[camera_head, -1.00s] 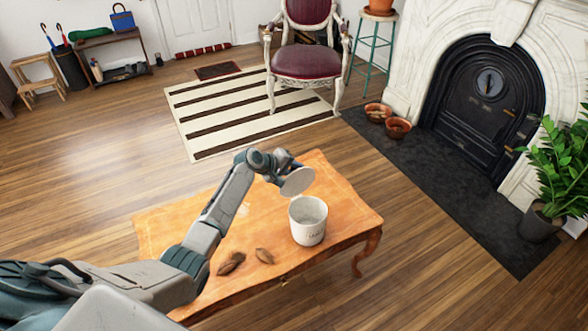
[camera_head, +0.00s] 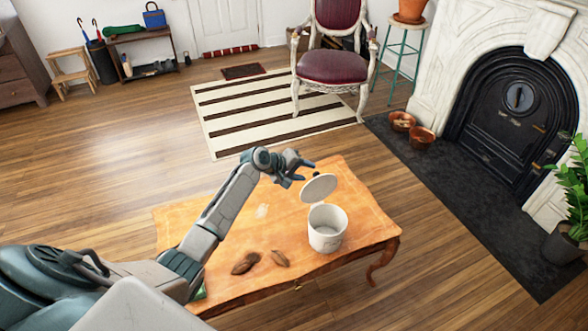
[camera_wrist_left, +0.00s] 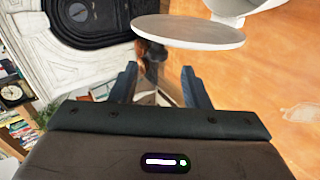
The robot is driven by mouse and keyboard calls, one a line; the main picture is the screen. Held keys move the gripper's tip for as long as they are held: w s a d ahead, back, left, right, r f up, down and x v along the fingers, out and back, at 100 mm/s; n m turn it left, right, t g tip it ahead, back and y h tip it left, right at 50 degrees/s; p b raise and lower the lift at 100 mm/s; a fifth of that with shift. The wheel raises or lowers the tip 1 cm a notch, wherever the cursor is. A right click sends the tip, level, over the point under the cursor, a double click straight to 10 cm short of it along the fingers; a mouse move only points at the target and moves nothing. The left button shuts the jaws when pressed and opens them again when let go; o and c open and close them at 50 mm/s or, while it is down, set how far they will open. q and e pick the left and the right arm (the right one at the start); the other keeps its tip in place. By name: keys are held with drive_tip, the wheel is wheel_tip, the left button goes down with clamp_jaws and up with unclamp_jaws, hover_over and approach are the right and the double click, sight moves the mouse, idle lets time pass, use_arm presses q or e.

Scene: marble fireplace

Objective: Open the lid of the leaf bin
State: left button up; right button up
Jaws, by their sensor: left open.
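The leaf bin (camera_head: 327,233) is a white round pot standing upright near the right end of the wooden table. Its white disc lid (camera_head: 319,187) is up, tilted above the bin's far left rim, and the bin's mouth is uncovered. My left gripper (camera_head: 301,170) is just beyond and left of the lid, open and empty. In the left wrist view, the open fingers (camera_wrist_left: 158,84) are below the lid (camera_wrist_left: 188,33), with nothing between them. Part of the bin (camera_wrist_left: 238,5) shows at the top edge there. My right gripper is not in view.
Brown dried leaves (camera_head: 246,262) lie on the table (camera_head: 220,230) left of the bin. A green item is partly hidden by my left arm at the near table edge. A chair, a striped rug and a black fireplace (camera_head: 515,115) stand beyond, with open floor between.

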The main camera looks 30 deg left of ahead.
use_arm(q)
drive_tip(key=v, duration=0.5)
drive_tip(key=shift+s+r, duration=0.1)
drive_tip(key=shift+s, duration=0.05)
